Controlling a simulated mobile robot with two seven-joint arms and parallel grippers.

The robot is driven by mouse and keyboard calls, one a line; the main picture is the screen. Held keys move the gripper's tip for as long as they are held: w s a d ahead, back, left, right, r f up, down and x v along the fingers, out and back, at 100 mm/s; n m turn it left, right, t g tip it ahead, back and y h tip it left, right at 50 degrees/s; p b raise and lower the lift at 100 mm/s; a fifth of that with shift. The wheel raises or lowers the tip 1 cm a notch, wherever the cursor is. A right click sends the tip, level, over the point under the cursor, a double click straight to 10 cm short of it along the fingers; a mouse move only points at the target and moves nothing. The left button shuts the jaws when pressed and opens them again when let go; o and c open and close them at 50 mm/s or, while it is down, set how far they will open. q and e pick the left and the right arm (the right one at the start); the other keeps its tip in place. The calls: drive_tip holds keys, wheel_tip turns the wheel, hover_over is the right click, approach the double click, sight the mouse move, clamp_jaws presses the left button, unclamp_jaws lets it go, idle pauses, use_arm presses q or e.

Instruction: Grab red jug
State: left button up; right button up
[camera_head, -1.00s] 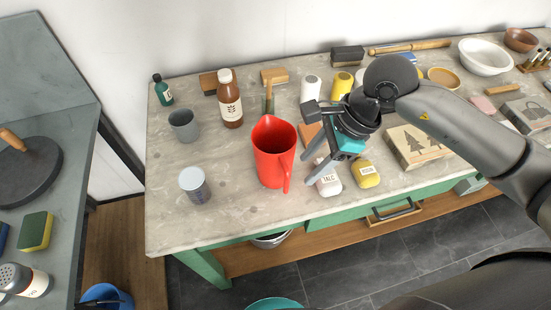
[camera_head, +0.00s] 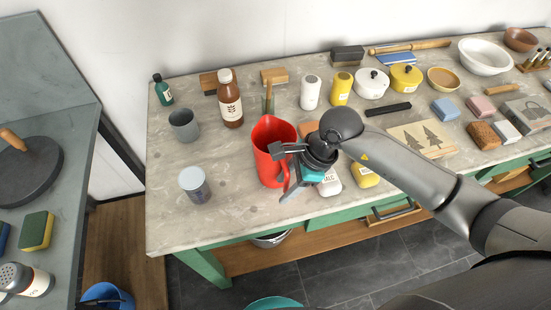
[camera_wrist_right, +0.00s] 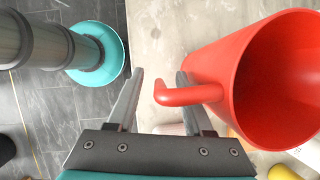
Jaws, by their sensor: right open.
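The red jug (camera_head: 266,151) stands upright on the counter, left of the middle in the head view. Its handle faces the front right, toward my right gripper. My right gripper (camera_head: 282,173) is open beside the jug on its right. In the right wrist view the jug (camera_wrist_right: 275,85) fills the right side, its handle (camera_wrist_right: 185,95) pointing left. The open fingers of the right gripper (camera_wrist_right: 158,88) are on either side of the handle's end; whether they touch it I cannot tell. My left gripper is not in view.
Left of the jug are a grey cup (camera_head: 184,125) and a grey-lidded can (camera_head: 194,184). A brown bottle (camera_head: 230,100) stands behind it. A talc bottle (camera_head: 331,184) and a yellow bottle (camera_head: 364,176) stand close by on the right. The counter's front left (camera_head: 220,220) is clear.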

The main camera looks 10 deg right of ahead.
clamp_jaws()
idle(0.3)
drive_tip(key=shift+w+r, duration=0.1)
drive_tip(key=shift+r, duration=0.05)
idle(0.9)
